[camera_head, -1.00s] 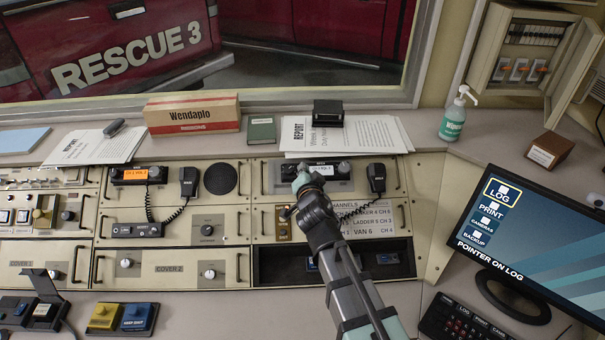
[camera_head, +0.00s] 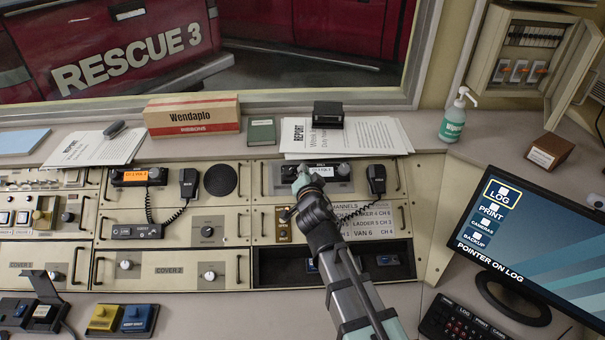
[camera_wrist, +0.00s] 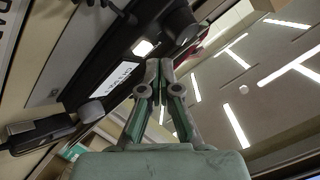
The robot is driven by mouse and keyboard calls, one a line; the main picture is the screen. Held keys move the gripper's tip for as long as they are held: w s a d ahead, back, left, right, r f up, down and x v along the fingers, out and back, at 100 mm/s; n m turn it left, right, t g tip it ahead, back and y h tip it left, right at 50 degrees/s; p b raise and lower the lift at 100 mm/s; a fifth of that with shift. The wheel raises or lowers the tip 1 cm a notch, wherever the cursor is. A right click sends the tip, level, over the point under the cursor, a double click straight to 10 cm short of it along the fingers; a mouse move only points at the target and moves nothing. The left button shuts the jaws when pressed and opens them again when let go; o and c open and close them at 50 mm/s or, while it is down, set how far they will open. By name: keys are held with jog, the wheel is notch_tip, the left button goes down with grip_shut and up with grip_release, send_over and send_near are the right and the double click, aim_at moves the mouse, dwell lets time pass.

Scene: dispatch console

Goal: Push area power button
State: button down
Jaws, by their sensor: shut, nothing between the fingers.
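My gripper (camera_head: 302,172) is in front of the right-hand radio unit (camera_head: 340,176) in the head view, over its left part. In the wrist view its two fingers (camera_wrist: 160,66) are shut together with nothing between them. A small lit white button (camera_wrist: 143,48) shows just beyond the fingertips on a dark panel, beside a white label (camera_wrist: 113,82) and a grey knob (camera_wrist: 91,113). I cannot tell whether the fingertips touch the panel. No area power label is legible, so I cannot tell which control that button is.
A handset (camera_head: 376,178) with a coiled cord hangs right of my gripper. Papers (camera_head: 385,135) and a black box (camera_head: 328,114) lie on the ledge behind. A monitor (camera_head: 535,245) stands at right. Yellow (camera_head: 104,317) and blue (camera_head: 136,318) buttons sit front left.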

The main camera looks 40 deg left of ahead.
jog(key=shift+w+a+f+b, duration=0.25)
jog(key=shift+f+b, duration=0.3)
jog(key=shift+b, duration=0.45)
dwell(0.4)
jog(key=shift+r, duration=0.1)
jog(key=shift+s+d+r, duration=0.25)
jog(key=shift+r, duration=0.3)
